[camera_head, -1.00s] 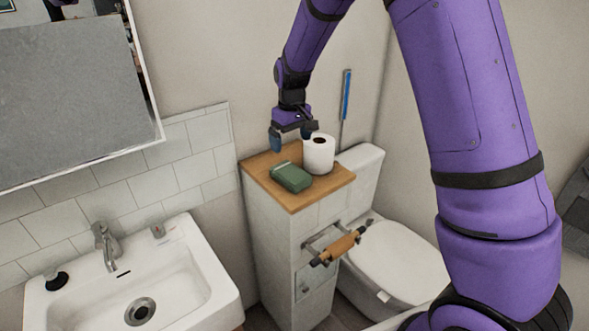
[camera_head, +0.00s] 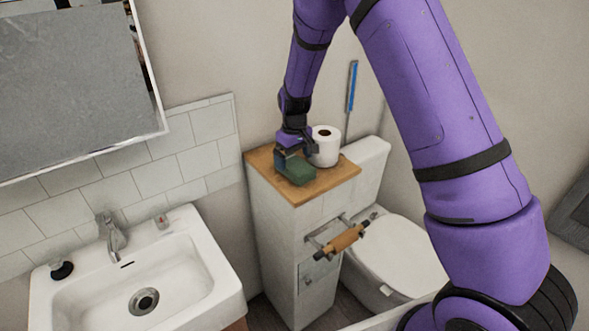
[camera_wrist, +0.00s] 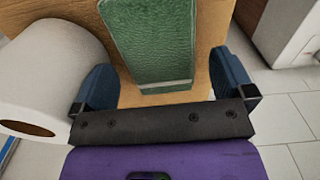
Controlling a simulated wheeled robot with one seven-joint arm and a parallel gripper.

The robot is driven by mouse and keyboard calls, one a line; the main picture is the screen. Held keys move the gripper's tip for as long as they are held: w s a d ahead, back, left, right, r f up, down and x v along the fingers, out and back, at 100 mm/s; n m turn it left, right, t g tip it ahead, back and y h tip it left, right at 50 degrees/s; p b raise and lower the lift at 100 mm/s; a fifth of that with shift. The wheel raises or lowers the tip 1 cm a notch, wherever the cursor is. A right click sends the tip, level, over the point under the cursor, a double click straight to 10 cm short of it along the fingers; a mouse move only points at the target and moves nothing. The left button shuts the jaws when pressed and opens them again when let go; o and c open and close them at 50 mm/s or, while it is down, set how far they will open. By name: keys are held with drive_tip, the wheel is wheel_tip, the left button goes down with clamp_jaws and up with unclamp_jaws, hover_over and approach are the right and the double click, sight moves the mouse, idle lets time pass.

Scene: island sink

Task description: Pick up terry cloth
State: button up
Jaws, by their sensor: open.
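The green terry cloth (camera_head: 294,170) is a folded block lying on the wooden top of the narrow cabinet. In the wrist view the cloth (camera_wrist: 152,40) shows its textured green face and a pale band near its close end. In the wrist view my gripper (camera_wrist: 168,85) is open, with one blue finger on each side of the cloth's line. The gap between the fingers is wider than the cloth, and neither finger visibly touches it.
A white toilet roll (camera_head: 325,146) stands right beside my gripper; it also shows close to the left finger in the wrist view (camera_wrist: 48,75). The wooden top (camera_head: 325,182) is clear in front. A sink (camera_head: 135,270) is at left and a toilet (camera_head: 395,255) at right.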

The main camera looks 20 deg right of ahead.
sight(294, 164)
drive_tip(key=shift+f, duration=1.55)
drive_tip(key=c, duration=0.8)
drive_tip(key=shift+r, duration=0.15)
drive_tip(key=shift+r, duration=0.6)
wheel_tip(294, 164, up, 2)
drive_tip(key=shift+r, duration=0.2)
drive_tip(key=s, duration=0.5)
drive_tip(key=s+a, duration=0.1)
drive_tip(key=s, duration=0.4)
drive_tip(key=s+a+r, duration=0.1)
drive_tip(key=s, duration=0.5)
drive_tip(key=shift+r, duration=0.1)
drive_tip(key=shift+o, duration=0.2)
drive_tip(key=shift+w, duration=0.1)
